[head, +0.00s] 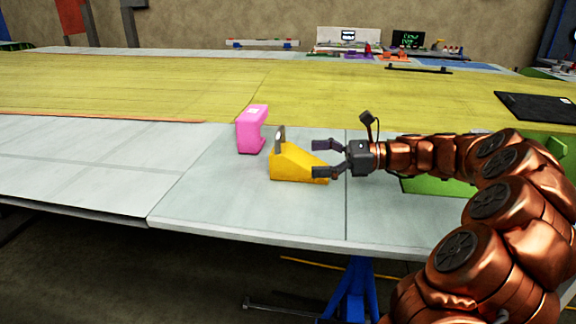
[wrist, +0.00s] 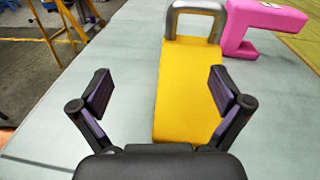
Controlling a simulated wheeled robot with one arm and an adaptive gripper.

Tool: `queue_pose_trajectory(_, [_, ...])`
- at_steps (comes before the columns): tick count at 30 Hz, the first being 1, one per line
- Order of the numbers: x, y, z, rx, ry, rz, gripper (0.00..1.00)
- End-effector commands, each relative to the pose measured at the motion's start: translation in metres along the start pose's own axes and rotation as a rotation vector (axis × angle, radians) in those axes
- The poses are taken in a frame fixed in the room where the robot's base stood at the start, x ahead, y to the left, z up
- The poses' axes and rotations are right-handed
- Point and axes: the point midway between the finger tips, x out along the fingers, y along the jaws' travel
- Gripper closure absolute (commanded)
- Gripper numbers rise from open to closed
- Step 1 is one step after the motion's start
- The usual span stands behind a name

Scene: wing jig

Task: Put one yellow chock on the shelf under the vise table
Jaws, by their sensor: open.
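A yellow chock (head: 292,165) with a grey metal handle sits on the pale grey table surface (head: 200,205) in the head view. In the wrist view the chock (wrist: 185,90) lies lengthwise ahead, its handle at the far end. My gripper (head: 322,158) is open at the chock's right, sloping end. In the wrist view my gripper's fingers (wrist: 162,92) are spread wide, with the chock's near end between and beyond them. I cannot tell whether a finger touches it. The vise table and its shelf cannot be made out.
A pink C-shaped block (head: 250,130) stands just behind and left of the chock; it also shows in the wrist view (wrist: 262,20). A long yellow-green panel (head: 150,85) runs behind. A green object (head: 420,185) is partly hidden by my arm. The table's front edge is close by.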

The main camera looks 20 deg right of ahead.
Motion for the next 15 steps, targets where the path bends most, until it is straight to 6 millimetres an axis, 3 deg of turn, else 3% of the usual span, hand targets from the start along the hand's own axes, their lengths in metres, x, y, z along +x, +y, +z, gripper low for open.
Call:
queue_pose_trajectory(1, [-0.012,-0.009,-0.016,0.027,-0.022,-0.031,0.00])
queue_pose_trajectory(7, [-0.035,-0.025,-0.024,0.078,-0.074,-0.085,0.00])
queue_pose_trajectory(15, [-0.016,-0.028,-0.021,0.084,-0.082,-0.085,0.00])
